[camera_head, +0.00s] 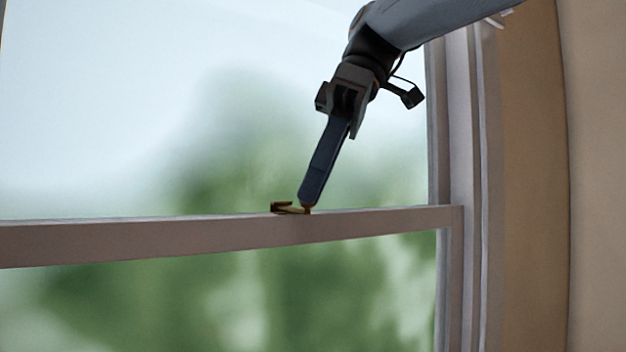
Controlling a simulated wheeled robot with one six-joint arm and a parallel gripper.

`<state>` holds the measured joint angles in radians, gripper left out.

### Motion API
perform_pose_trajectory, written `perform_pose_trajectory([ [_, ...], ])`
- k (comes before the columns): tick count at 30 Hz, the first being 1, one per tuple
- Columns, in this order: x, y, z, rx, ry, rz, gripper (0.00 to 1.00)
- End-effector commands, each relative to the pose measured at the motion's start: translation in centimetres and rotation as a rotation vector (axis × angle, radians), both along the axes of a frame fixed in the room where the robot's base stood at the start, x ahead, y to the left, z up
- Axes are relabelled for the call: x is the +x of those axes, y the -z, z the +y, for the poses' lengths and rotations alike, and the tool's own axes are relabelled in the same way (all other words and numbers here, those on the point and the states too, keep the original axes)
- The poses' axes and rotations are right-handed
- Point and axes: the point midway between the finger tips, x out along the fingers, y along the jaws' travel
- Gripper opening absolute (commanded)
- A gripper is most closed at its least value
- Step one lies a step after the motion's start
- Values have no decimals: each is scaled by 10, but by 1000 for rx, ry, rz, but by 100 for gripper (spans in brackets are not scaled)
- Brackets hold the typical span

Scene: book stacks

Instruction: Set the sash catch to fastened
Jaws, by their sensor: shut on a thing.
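The sash catch (284,208) is a small brass-coloured fitting on top of the window's horizontal meeting rail (150,236). A hooked brown part stands at its left end, and a thin brass arm runs right from it along the rail. My gripper (305,202) reaches down from the upper right, and its dark fingertips are shut on the right end of the catch's arm. The fingers hide part of that end. I cannot tell from this view whether the arm sits fully in the hooked part.
The window frame's right jamb (467,150) stands upright right of my gripper, with a tan wall (595,180) beyond it. Glass panes lie above and below the rail, with blurred greenery behind. The rail left of the catch is clear.

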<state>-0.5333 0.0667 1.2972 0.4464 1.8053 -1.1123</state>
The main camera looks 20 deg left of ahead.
Motion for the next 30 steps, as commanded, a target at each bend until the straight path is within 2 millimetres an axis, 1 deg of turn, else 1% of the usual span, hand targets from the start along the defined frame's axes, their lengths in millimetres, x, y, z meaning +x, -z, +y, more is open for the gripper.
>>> perform_pose_trajectory([
  [8,1,0,-1,-1,2,-1,0],
  [9,1,0,0,-2,2,-2,18],
  [10,1,0,0,-2,2,-2,23],
  [11,1,0,0,-2,2,-2,24],
  [18,-1,0,1,-2,-1,-1,24],
  [22,1,-5,-1,-1,-1,-1,24],
  [26,6,-18,-6,1,0,-3,24],
  [30,12,-37,-13,0,1,-3,24],
])
